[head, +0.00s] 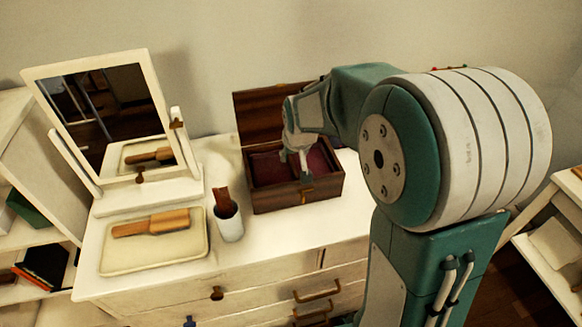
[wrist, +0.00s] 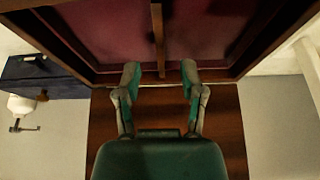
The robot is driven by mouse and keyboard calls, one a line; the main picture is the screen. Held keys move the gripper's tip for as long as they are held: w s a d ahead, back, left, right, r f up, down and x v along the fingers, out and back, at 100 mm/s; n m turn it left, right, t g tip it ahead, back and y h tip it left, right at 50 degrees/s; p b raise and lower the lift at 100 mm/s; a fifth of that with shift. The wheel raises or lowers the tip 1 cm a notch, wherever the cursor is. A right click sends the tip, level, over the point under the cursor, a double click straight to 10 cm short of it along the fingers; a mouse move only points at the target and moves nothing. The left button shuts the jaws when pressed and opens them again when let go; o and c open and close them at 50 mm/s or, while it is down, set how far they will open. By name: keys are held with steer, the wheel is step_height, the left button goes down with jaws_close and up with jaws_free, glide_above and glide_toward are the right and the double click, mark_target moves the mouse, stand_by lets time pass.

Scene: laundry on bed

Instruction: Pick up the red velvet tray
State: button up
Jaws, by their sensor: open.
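The red velvet tray (head: 268,170) lies inside an open wooden box on the white dresser. In the wrist view the tray's dark red lining (wrist: 105,35) shows on both sides of a thin wooden divider (wrist: 157,35). My gripper (head: 304,168) points down over the box, and my arm hides part of it. In the wrist view my gripper (wrist: 161,75) is open and empty, with one fingertip on each side of the divider's line, near one end. I cannot tell whether the fingertips touch the tray.
The box's raised lid (head: 262,112) stands behind my gripper. Left of the box are a white cup (head: 228,222) with a brown item, a cream tray (head: 130,254) with a wooden brush (head: 150,223), and a tilting mirror (head: 105,105). The dresser's right front is clear.

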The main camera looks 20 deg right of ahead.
mark_target(291, 161)
steer(key=x, duration=0.4)
steer(key=shift+w+f, duration=0.2)
steer(key=shift+f, duration=0.15)
jaws_close()
steer(key=shift+r, duration=0.15)
